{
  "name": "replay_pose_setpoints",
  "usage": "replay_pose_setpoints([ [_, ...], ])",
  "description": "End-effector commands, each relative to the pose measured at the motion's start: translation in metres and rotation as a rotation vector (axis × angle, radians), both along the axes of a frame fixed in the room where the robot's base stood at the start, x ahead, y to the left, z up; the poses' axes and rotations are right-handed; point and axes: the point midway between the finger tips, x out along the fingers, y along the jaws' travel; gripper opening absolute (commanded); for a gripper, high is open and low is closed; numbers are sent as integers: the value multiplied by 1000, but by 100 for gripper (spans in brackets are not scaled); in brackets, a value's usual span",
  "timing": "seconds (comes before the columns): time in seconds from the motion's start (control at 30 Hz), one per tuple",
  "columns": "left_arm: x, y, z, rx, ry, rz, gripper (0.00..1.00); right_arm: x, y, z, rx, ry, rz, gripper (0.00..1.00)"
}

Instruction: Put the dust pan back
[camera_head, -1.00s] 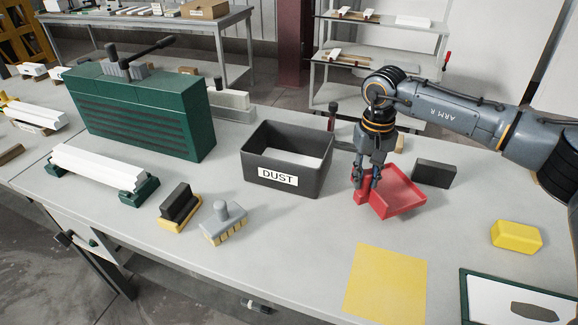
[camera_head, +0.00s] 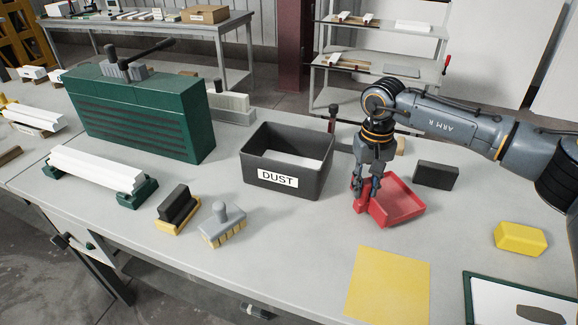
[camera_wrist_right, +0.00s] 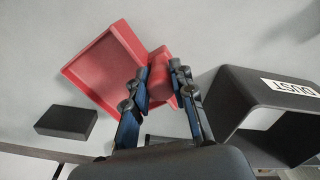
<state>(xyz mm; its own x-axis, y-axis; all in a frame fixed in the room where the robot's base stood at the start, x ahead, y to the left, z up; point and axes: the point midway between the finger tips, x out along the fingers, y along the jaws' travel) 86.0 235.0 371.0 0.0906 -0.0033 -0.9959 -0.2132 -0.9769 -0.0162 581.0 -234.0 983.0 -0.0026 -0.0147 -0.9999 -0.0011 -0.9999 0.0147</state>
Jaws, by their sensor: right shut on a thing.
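The red dust pan (camera_head: 399,203) rests on or just above the grey bench, right of the dust bin; I cannot tell whether it touches the bench. My right gripper (camera_head: 364,192) points down and is shut on its handle, at the pan's left side. In the right wrist view the dust pan (camera_wrist_right: 108,68) lies with its tray to the upper left, and the right gripper (camera_wrist_right: 162,80) has a finger on each side of the handle. My left gripper is not in view.
A dark bin labelled DUST (camera_head: 262,190) stands left of the pan. A black block (camera_head: 436,175), a yellow block (camera_head: 520,238) and a yellow sheet (camera_head: 388,285) lie around it. Bare bench lies in front of the bin.

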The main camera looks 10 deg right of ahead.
Motion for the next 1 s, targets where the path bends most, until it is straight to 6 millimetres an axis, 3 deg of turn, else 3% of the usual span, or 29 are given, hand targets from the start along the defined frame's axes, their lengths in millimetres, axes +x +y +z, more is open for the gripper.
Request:
replay_pose_setpoints([
  [0.2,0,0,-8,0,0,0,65,0,0,-12,1,0,0,0],
  [0.93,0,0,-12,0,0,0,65,0,0,-18,2,0,0,0],
  [0.97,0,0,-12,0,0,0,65,0,0,-17,2,-1,0,28],
  [1.0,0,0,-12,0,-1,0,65,0,0,-17,2,-1,0,37],
])
